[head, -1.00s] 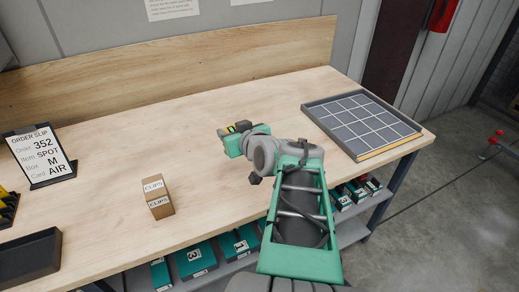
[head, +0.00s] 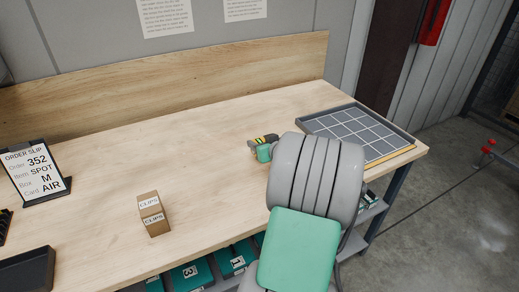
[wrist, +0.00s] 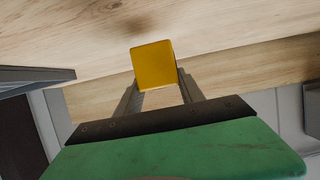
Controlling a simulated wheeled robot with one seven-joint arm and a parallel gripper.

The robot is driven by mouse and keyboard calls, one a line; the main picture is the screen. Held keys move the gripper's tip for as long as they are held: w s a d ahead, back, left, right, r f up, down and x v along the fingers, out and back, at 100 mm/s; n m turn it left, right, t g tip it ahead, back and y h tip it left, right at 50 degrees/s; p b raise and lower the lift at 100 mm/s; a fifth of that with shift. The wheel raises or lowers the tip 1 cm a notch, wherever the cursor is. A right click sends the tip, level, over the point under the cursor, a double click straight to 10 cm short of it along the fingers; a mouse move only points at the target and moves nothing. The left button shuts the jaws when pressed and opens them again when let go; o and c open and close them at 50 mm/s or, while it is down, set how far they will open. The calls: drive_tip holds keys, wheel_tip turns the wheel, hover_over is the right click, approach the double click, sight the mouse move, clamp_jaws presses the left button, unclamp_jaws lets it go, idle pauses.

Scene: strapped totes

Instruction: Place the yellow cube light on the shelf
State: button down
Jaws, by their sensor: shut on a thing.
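The yellow cube light (wrist: 153,66) sits between the two fingertips of my gripper (wrist: 156,84) in the wrist view, and the gripper is shut on it. In the head view my gripper (head: 264,146) is over the right-middle part of the workbench, with a small yellow patch by its dark end. I cannot tell there whether that patch is the cube, as my arm hides much of it. A grey lower shelf (head: 372,212) shows in part under the right end of the bench; my arm covers the rest.
The wooden bench (head: 200,150) is largely clear in the middle. A gridded grey tray (head: 350,130) lies at its right end. A CLIPS box (head: 153,215), an order slip stand (head: 37,172) and a dark tray (head: 25,270) are at left. Teal boxes (head: 190,275) sit below.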

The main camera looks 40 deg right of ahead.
drive_tip(key=shift+f, duration=1.75)
drive_tip(key=c, duration=0.7)
unclamp_jaws()
